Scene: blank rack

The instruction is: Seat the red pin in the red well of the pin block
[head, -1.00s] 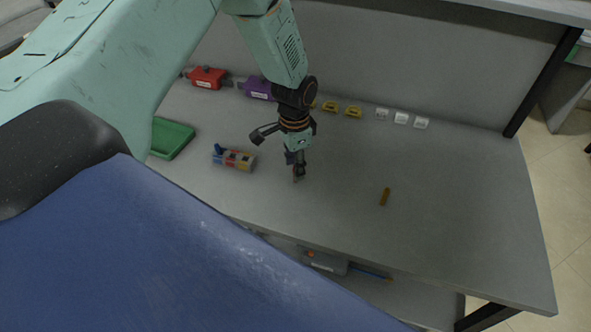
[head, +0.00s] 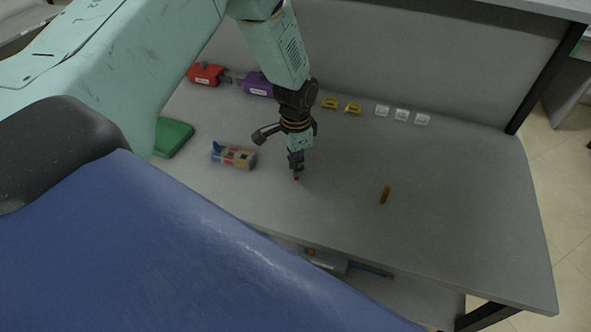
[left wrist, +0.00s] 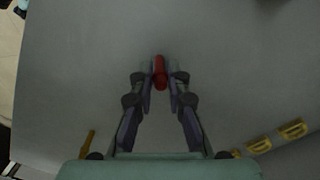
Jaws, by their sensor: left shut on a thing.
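My left gripper (head: 297,174) points down over the middle of the table. In the left wrist view its fingers (left wrist: 160,78) are shut on the red pin (left wrist: 159,66). In the head view only a small red tip of the pin shows below the fingers. The pin block (head: 233,157) stands on the table to the left of the gripper, with a blue pin (head: 217,147) upright at its left end and coloured sections along it. The inside of the red well is too small to make out. My right gripper is not in view.
An orange-brown pin (head: 385,195) stands or lies to the right on the table. A green tray (head: 172,137) is at the left. Red (head: 207,74) and purple (head: 258,84) boxes, yellow pieces (head: 353,108) and white pieces (head: 401,115) line the back. The right of the table is mostly clear.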

